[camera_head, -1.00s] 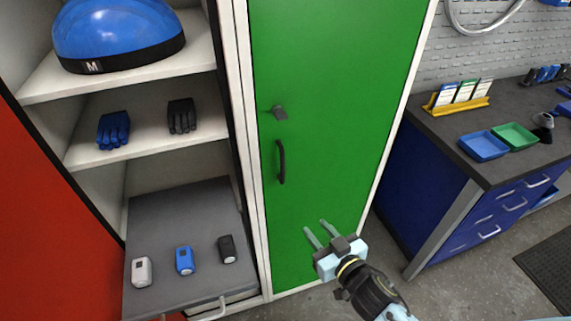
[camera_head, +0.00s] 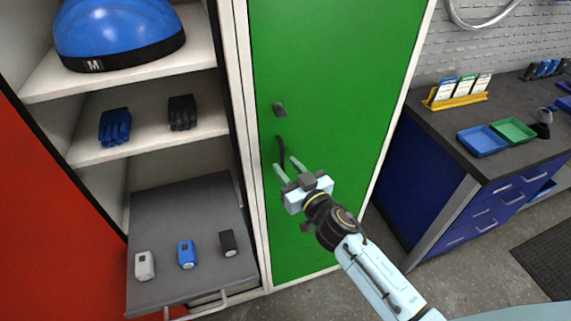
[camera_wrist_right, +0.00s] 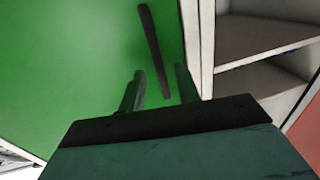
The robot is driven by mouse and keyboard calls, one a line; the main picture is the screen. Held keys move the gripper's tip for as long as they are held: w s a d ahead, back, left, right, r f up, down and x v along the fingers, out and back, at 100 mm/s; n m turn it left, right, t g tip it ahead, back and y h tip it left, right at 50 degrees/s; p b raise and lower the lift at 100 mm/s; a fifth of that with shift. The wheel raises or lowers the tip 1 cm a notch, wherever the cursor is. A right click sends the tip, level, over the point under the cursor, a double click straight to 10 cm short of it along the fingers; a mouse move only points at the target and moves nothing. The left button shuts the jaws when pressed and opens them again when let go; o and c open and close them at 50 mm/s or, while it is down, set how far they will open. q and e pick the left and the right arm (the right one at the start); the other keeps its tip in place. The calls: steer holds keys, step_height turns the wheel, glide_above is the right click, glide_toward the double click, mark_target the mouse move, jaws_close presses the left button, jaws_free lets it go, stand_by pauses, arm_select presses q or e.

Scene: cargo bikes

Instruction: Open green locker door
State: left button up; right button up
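The green locker door (camera_head: 345,90) is shut in its white frame in the middle of the head view. Its dark vertical handle (camera_head: 280,152) is near the door's left edge, below a small grey latch (camera_head: 279,109). My right gripper (camera_head: 283,170) is open, with its fingers pointing up at the handle's lower part, which it partly hides. In the right wrist view the handle (camera_wrist_right: 152,45) runs down to a lower end between the two spread fingertips (camera_wrist_right: 160,80). I cannot tell whether they touch it. My left gripper is not in view.
A red door (camera_head: 40,210) stands at far left. A blue workbench (camera_head: 480,205) with trays stands right.

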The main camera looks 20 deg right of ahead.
steer(key=shift+w+a, duration=0.15)
steer(key=shift+w, duration=0.55)
steer(key=shift+c, duration=0.4)
jaws_close()
